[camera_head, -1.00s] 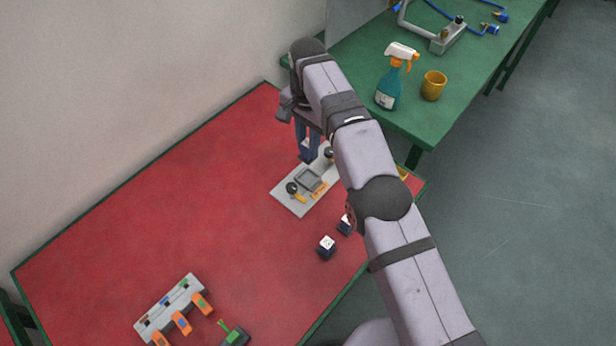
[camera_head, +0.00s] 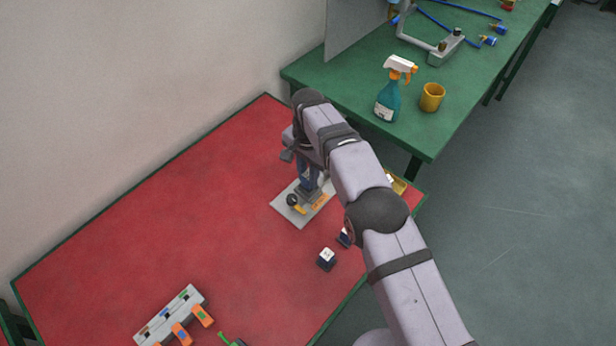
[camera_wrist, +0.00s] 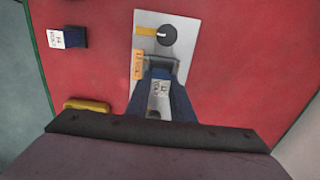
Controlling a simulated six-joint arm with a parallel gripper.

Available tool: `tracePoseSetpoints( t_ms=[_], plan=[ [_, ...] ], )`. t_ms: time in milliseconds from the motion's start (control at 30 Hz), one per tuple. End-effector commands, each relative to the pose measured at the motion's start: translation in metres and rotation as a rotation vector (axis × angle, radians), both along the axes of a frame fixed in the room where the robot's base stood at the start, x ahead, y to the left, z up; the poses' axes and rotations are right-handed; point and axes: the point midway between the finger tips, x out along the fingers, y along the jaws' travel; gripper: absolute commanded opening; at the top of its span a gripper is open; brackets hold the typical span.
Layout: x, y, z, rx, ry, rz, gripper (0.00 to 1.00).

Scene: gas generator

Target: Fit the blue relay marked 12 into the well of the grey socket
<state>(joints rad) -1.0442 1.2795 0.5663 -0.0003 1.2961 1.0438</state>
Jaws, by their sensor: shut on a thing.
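The relay marked 12 (camera_wrist: 160,88) is dark with a white label on top. It is between the two blue fingers of my gripper (camera_wrist: 162,98), which is shut on it. The grey socket (camera_wrist: 176,68) is right at the fingertips; only part of its rim shows in the wrist view. It sits on a light grey plate (camera_head: 286,212).
Two other white-topped dark relays, one here (camera_head: 326,259), stand nearby. A yellow object (camera_wrist: 88,105) lies near the table edge.

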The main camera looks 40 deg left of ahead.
Motion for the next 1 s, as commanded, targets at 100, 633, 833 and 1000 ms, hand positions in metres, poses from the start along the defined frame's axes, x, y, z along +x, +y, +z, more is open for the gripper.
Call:
tracePoseSetpoints(
  t_ms=[100,633,833,1000],
  plan=[
    [0.000,0.000,-0.012,-0.001,0.001,0.000,0.00],
    [0.000,0.000,-0.020,0.001,0.000,0.000,0.36],
    [0.000,0.000,-0.020,0.000,0.000,0.000,0.40],
    [0.000,0.000,-0.018,0.001,0.000,0.000,0.40]
  ],
)
